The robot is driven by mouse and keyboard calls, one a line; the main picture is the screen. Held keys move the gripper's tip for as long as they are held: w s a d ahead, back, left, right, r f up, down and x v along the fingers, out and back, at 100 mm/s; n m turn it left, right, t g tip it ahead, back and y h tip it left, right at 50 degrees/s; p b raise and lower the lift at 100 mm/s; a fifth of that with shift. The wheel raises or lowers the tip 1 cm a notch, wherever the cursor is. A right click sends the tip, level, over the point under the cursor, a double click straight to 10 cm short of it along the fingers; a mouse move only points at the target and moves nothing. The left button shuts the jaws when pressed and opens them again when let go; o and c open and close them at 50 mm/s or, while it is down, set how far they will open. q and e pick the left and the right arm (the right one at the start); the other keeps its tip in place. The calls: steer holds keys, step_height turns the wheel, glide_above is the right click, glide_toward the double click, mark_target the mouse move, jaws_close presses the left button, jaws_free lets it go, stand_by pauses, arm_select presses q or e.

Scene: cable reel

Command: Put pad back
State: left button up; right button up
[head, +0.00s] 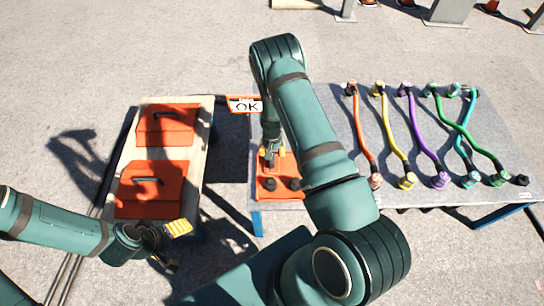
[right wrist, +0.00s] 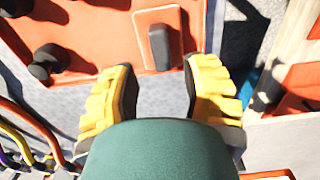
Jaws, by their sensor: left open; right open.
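A small orange pad with a black upright handle (right wrist: 158,45) lies on an orange panel (right wrist: 90,75) at the panel's edge in the right wrist view. My right gripper (right wrist: 163,80) is open, its yellow fingers apart on either side of the space just below the pad, with nothing between them. In the head view my right gripper (head: 270,155) is over the orange panel (head: 268,189) at the table's left end, and my arm partly hides this area. My left gripper (head: 168,243) is open and empty near the front of the left cart.
The left cart (head: 195,150) carries two orange plates (head: 167,124) with dark handles. An OK sign (head: 245,106) stands between cart and table. Several coloured cables (head: 405,160) lie on the grey table (head: 335,105). A gap separates cart from table.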

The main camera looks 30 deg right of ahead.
step_height(320, 180, up, 5)
steer(key=s+a+r+n+y, duration=0.1)
steer(key=s+a+r, duration=0.2)
steer(key=s+a, duration=0.2)
steer(key=s+a+r+n+t+y, duration=0.1)
steer(key=s+a+r+n, duration=0.1)
steer(key=s+a, duration=0.4)
steer(key=s+a+r+n+y, duration=0.1)
steer(key=s+a+r, duration=0.3)
steer(key=a, duration=0.7)
steer(key=shift+s+r+n+t+y+p, duration=0.3)
steer(key=shift+s+n+y+p, duration=0.15)
steer(key=shift+s, duration=0.65)
steer(key=shift+f, duration=0.1)
